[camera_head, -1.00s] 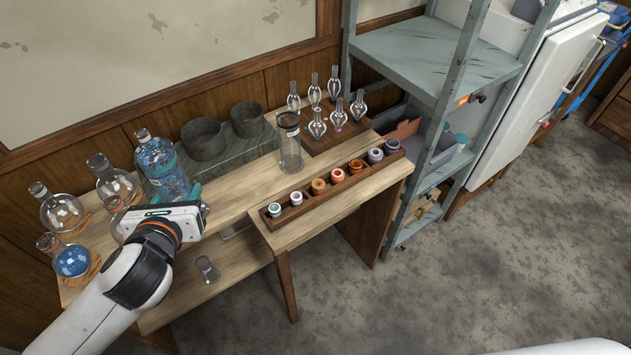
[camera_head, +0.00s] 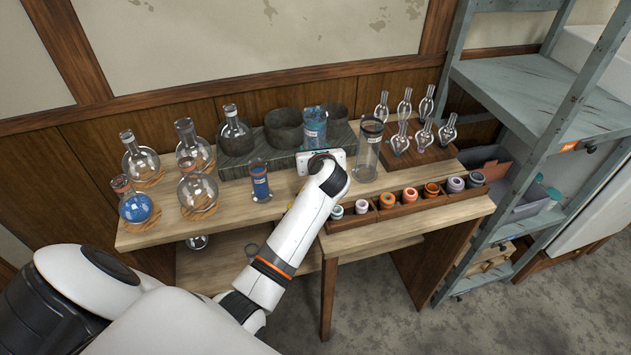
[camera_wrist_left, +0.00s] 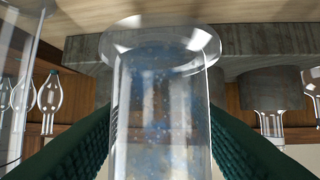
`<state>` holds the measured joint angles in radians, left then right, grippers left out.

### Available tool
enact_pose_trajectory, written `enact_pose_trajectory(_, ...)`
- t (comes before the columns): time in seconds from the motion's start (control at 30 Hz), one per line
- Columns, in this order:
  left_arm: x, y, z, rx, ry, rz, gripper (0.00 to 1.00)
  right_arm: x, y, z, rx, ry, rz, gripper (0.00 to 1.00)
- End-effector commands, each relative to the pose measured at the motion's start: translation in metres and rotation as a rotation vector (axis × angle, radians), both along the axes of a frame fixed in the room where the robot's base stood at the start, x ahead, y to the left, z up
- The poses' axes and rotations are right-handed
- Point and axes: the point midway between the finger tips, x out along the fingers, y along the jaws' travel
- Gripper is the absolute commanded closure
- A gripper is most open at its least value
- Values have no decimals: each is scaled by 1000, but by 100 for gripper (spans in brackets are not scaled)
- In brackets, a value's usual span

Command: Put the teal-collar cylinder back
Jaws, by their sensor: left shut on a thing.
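A clear glass cylinder with speckled blue contents (camera_head: 314,122) is upright in my left gripper (camera_head: 319,154), in front of the grey stone block (camera_head: 284,161) or over it; I cannot tell which. In the left wrist view the cylinder (camera_wrist_left: 160,110) stands between the two dark green fingers of my left gripper (camera_wrist_left: 165,140), its wide foot toward the top of that inverted picture. No teal collar shows on it. Another cylinder with dark blue liquid (camera_head: 260,182) stands on the bench to the left. A tall empty glass cylinder (camera_head: 368,150) stands to the right. My right gripper is out of view.
Two dark round vessels (camera_head: 283,128) stand on the block. Several round flasks (camera_head: 139,163) stand on cork rings at left. A wooden rack of coloured collars (camera_head: 400,209) lies at front right. Glass bulbs (camera_head: 423,136) stand behind it. A grey shelf (camera_head: 540,90) borders the right.

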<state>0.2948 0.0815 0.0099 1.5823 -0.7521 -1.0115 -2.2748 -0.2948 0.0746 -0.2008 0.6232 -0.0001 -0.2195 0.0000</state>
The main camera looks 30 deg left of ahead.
Motion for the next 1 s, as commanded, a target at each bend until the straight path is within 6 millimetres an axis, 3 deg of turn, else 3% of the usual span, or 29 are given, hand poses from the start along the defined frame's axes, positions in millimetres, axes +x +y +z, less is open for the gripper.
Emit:
enact_pose_trajectory(0.1, 0, 0, -25, 0, 4, -1, 84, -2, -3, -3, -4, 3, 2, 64)
enact_pose_trajectory(0.57, 0, 0, -76, 0, 2, -2, 84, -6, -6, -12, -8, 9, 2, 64)
enact_pose_trajectory(1.0, 0, 0, -82, 1, 0, -3, 84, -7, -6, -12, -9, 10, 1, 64)
